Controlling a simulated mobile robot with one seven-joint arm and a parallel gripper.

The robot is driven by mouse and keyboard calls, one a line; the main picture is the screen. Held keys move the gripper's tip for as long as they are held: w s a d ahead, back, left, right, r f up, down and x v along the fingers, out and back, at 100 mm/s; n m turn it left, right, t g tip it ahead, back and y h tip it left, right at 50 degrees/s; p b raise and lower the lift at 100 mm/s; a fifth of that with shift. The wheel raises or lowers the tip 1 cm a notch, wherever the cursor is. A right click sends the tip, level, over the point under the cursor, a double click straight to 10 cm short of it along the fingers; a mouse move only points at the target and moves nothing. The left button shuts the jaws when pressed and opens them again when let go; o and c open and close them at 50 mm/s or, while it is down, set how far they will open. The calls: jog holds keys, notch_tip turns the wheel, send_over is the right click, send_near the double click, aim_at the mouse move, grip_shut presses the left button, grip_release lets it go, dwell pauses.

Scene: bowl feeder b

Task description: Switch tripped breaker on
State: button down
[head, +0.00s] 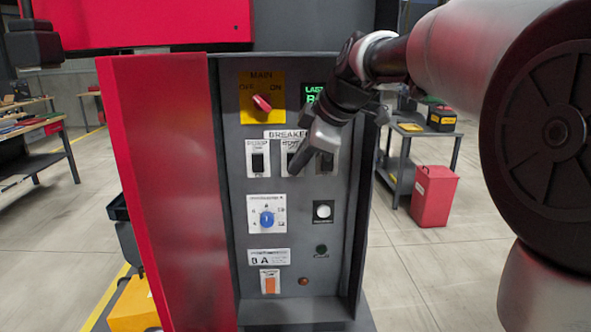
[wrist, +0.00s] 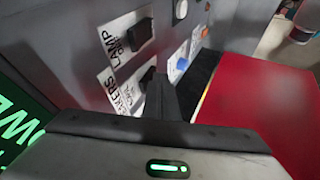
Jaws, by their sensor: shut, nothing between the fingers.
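A row of black breaker switches on white plates sits under the "BREAKERS" label (head: 287,134) on the grey panel. The left breaker (head: 258,162) is in clear view. The middle breaker (head: 291,160) is partly covered by my gripper (head: 298,171), and the right one is mostly behind it. My gripper is shut and empty, its fingertips pointing down-left at the middle breaker. In the wrist view the fingers (wrist: 165,98) are close beside one black breaker (wrist: 149,76); contact cannot be told. The breaker labelled "LAMP" (wrist: 140,34) lies beyond. Which breaker is tripped cannot be told.
The red main switch (head: 262,103) sits above, and a green-lettered screen (head: 311,94) is beside it. A blue knob (head: 267,219), white button (head: 322,210) and orange switch (head: 270,284) sit below. A red side panel (head: 165,190) projects at left.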

jog(key=shift+r, duration=0.25)
jog(key=shift+r+p, duration=0.5)
jog(key=shift+r, duration=0.2)
jog(key=shift+s+a, duration=0.1)
